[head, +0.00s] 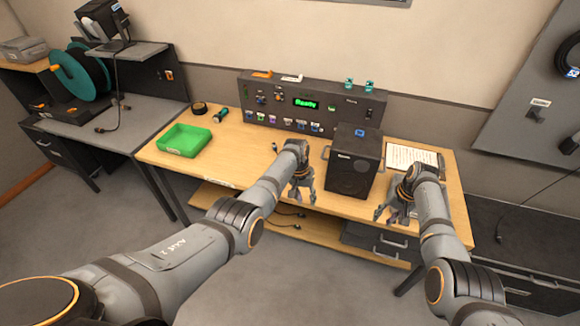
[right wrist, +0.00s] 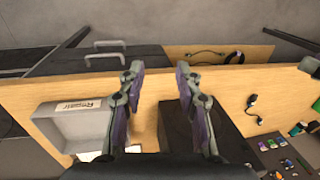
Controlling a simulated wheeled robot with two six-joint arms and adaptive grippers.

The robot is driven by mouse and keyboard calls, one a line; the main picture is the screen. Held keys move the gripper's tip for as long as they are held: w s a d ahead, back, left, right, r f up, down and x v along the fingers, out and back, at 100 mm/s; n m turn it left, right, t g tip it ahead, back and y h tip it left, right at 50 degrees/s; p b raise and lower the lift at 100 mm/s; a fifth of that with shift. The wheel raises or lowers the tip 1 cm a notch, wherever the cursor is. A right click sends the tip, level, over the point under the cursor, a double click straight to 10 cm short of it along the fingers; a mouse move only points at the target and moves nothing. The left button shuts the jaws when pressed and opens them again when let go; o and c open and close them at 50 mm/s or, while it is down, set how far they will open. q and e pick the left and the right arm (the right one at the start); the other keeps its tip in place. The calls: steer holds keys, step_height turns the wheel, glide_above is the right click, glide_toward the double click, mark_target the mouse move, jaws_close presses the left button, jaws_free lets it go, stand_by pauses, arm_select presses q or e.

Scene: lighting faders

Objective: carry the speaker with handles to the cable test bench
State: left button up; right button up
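The speaker (head: 353,165) is a black box standing upright on the wooden table, right of its middle. A handle (head: 326,153) shows on its left side. It also shows as a dark box in the right wrist view (right wrist: 229,140), partly behind a finger. My left gripper (head: 304,198) is open and empty, left of the speaker at the front edge. My right gripper (head: 391,220) is open and empty, to the speaker's right and in front; its spread fingers show in the right wrist view (right wrist: 160,70). No readable label tells which surface is the cable test bench.
A panel with a green "Ready" display (head: 306,104) stands along the table's back. A green tray (head: 185,140) sits at the left. A grey bench (head: 110,120) with a teal reel (head: 60,75) stands further left. A grey "Repair" tray (right wrist: 55,125) lies beside my right gripper.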

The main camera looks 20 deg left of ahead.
step_height(320, 180, up, 12)
steer(key=d, duration=0.2)
steer(key=shift+s+f, duration=0.25)
steer(key=shift+s, duration=0.1)
steer(key=shift+s+r, duration=0.1)
steer(key=shift+s, duration=0.1)
